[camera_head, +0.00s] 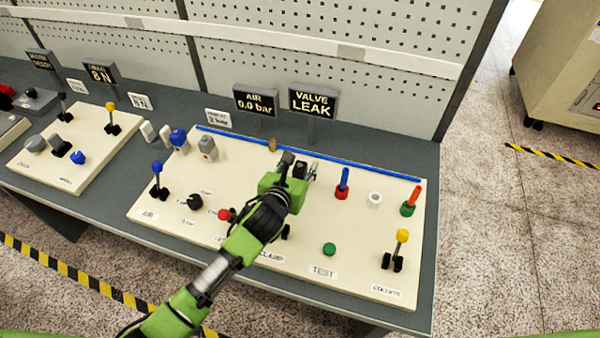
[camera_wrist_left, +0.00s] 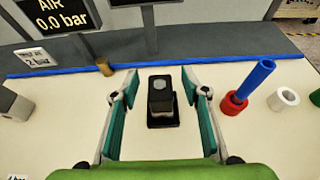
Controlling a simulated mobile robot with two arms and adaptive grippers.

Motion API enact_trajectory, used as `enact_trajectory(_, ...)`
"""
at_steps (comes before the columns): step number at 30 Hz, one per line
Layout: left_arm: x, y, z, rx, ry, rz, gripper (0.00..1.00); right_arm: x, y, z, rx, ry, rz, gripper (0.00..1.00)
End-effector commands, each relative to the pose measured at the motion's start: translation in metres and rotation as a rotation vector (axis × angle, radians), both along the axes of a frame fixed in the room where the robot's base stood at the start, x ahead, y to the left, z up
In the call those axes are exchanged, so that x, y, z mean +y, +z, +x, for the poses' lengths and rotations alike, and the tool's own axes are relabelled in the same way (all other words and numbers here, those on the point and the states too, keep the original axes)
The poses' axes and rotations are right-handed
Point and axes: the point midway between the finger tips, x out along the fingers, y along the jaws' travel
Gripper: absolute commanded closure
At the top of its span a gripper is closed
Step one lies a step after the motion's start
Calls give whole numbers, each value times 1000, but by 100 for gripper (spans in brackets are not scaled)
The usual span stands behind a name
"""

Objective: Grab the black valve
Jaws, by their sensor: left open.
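The black valve (camera_wrist_left: 161,97) is a dark block with a grey hexagonal mark on top, standing on a black base on the cream panel. In the left wrist view it sits between the two fingers of my left gripper (camera_wrist_left: 160,98), with a gap on each side. In the head view my left gripper (camera_head: 298,168) is over the panel's middle, its fingers open around the black valve (camera_head: 300,170), which is partly hidden. My right gripper does not show.
A red holder with a blue rod (camera_head: 342,184) and a white ring (camera_head: 375,199) stand to the right on the panel (camera_head: 345,275). A brass cylinder (camera_head: 272,145) stands to the left. A blue strip (camera_head: 370,169) runs behind. Signs (camera_head: 313,101) stand at the back.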

Motion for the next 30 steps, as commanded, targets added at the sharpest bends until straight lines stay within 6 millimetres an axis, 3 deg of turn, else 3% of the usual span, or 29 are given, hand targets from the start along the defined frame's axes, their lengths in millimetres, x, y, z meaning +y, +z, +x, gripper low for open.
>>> enact_trajectory(8, -1, -1, 2, 0, 0, 0, 58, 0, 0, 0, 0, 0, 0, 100)
enact_trajectory(12, -1, -1, 2, 0, 0, 0, 95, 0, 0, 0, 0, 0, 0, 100)
enact_trajectory(13, -1, -1, 2, 0, 0, 0, 100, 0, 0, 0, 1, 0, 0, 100)
enact_trajectory(24, -1, 2, 2, -3, -1, 0, 100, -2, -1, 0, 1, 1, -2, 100)
enact_trajectory(30, 0, 16, 3, -7, -1, 1, 100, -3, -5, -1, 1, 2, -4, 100)
